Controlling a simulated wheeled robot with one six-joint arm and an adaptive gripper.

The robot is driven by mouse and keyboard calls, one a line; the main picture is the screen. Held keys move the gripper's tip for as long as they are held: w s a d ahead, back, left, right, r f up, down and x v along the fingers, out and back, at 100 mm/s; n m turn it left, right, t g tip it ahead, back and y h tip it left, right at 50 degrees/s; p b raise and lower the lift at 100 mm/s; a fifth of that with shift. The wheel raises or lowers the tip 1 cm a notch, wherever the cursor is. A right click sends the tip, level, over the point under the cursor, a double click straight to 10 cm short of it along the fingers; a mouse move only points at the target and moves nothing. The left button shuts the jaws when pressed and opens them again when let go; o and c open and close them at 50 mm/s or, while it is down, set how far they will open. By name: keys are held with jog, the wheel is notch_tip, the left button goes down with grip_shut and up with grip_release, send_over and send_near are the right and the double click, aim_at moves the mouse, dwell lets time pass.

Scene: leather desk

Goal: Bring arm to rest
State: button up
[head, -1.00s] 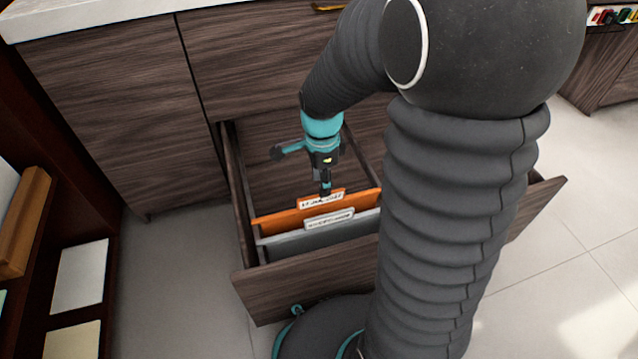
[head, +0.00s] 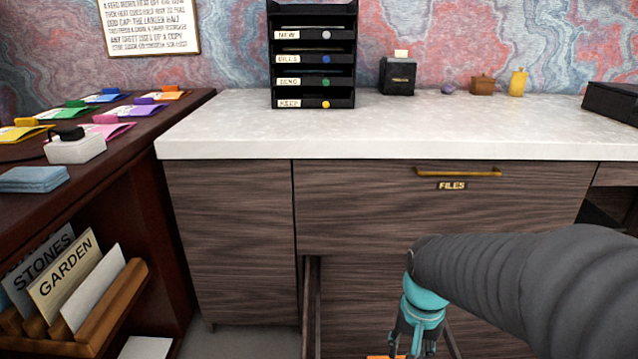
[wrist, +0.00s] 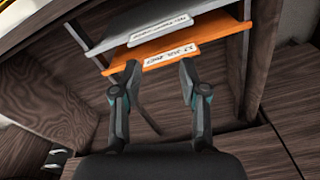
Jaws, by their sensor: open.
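My gripper (wrist: 158,85) is open and empty in the wrist view, its two fingers apart. Just beyond the fingertips is an orange folder (wrist: 215,42) with a white label, hanging in an open drawer (wrist: 262,60). A grey folder (wrist: 105,38) hangs behind it in that view. In the head view, my arm reaches in from the right edge and bends down to the gripper (head: 408,352) at the bottom edge, where the fingertips are mostly cut off. A sliver of the orange folder (head: 384,357) shows there.
A white countertop (head: 400,135) sits above a closed drawer (head: 370,210) labelled FILES. A black tray tower (head: 312,65) and a small black box (head: 397,77) stand on it. A dark desk (head: 120,160) at the left holds coloured envelopes and, below, upright folders in a wooden rack (head: 105,310).

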jog(key=s+r+n+t+p, duration=0.2)
jog(key=s+r+p, duration=0.1)
jog(key=r, duration=0.6)
jog(key=s+r+n+t+p, duration=0.1)
jog(key=s+r+t+p, duration=0.1)
jog(key=s+r, duration=0.3)
notch_tip(320, 180, up, 4)
jog(key=shift+s+a+f+n+t+p, duration=0.15)
jog(key=shift+a+n+t+p, duration=0.2)
jog(key=shift+p, duration=0.25)
dwell(0.8)
